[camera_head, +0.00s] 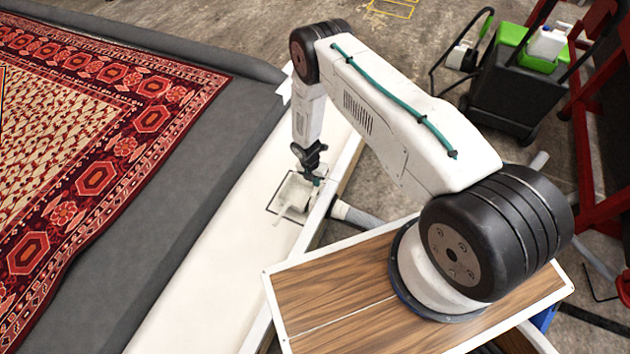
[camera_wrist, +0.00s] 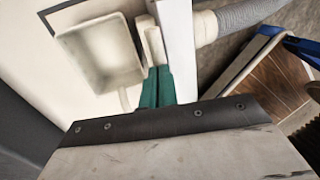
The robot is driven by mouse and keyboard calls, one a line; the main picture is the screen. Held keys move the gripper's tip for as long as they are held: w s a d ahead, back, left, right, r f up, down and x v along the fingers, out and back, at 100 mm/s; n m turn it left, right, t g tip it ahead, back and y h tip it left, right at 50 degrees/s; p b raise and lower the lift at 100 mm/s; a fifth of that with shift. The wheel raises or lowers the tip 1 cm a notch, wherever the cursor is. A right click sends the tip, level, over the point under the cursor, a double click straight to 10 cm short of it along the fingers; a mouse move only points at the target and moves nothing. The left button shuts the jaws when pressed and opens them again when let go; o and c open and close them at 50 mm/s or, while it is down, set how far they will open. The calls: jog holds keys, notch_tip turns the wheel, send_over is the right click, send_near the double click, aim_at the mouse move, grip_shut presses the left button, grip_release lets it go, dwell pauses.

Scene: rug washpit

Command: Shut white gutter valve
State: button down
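The white gutter valve (camera_head: 292,194) sits in the white gutter (camera_head: 215,240), inside a dark outlined square. In the wrist view its open box-shaped body (camera_wrist: 103,52) is left of my fingers, with a cream upright part (camera_wrist: 151,40) between the box and the gutter's rim. My gripper (camera_head: 316,181) points down at the valve's right side, close to the rim. In the wrist view its teal fingers (camera_wrist: 157,86) lie side by side with almost no gap, and their tips are at the cream part's lower end. I cannot tell whether they touch it.
The gutter's raised rim (camera_wrist: 180,45) runs close along the right of my fingers. A grey hose (camera_head: 352,213) leaves the gutter's outer side. A patterned red rug (camera_head: 70,150) lies on the dark surface at left. A black cart (camera_head: 512,88) stands at the back right.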

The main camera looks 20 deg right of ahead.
notch_tip(320, 180, up, 14)
jog(key=w+a, duration=0.2)
jog(key=shift+f, duration=0.2)
